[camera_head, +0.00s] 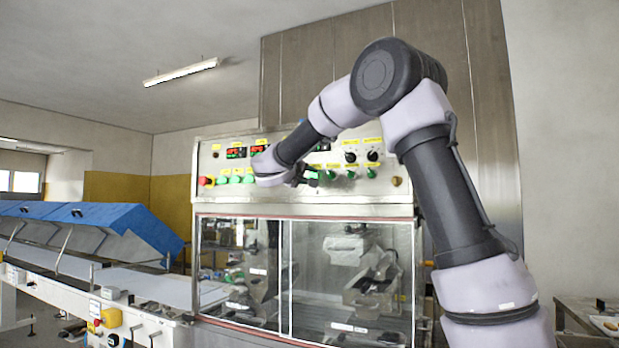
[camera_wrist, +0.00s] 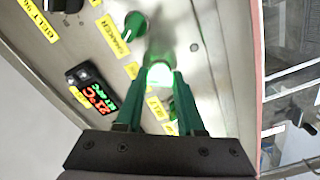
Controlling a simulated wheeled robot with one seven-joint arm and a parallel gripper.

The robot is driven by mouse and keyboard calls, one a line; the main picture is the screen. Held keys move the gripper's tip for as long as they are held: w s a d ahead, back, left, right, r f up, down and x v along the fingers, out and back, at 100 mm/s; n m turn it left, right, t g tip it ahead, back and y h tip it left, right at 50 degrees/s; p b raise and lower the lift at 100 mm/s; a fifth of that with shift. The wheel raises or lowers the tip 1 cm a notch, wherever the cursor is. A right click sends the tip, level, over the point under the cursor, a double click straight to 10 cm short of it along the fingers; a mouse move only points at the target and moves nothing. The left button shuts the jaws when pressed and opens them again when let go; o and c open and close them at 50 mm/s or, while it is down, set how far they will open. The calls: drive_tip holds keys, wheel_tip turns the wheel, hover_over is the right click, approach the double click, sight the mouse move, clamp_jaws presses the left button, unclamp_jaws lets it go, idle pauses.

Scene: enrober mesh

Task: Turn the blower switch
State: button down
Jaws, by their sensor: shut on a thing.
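My gripper (camera_wrist: 159,80) has its two green fingers closed around a glowing green switch (camera_wrist: 158,73) on the control panel. The yellow label beside this switch is partly hidden by the fingers, so I cannot read for sure whether it says blower. In the head view my gripper (camera_head: 298,176) is up against the panel (camera_head: 280,198), and the arm hides the held switch. A green knob (camera_wrist: 135,24), labelled shaker, sits above the held one in the wrist view. Another green knob is partly hidden behind the right finger.
A red digital display (camera_wrist: 91,88) is left of the fingers in the wrist view. A red stop button (camera_head: 206,181) and several green knobs line the panel's left. Glass doors (camera_head: 345,280) lie below. A conveyor with blue covers (camera_head: 120,222) stands at left.

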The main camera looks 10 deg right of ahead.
drive_tip(key=shift+f, duration=0.1)
idle(0.3)
drive_tip(key=c, duration=0.5)
unclamp_jaws()
drive_tip(key=shift+s+a, duration=0.1)
drive_tip(key=v, duration=1)
drive_tip(key=shift+s+a, duration=0.15)
drive_tip(key=shift+s, duration=0.1)
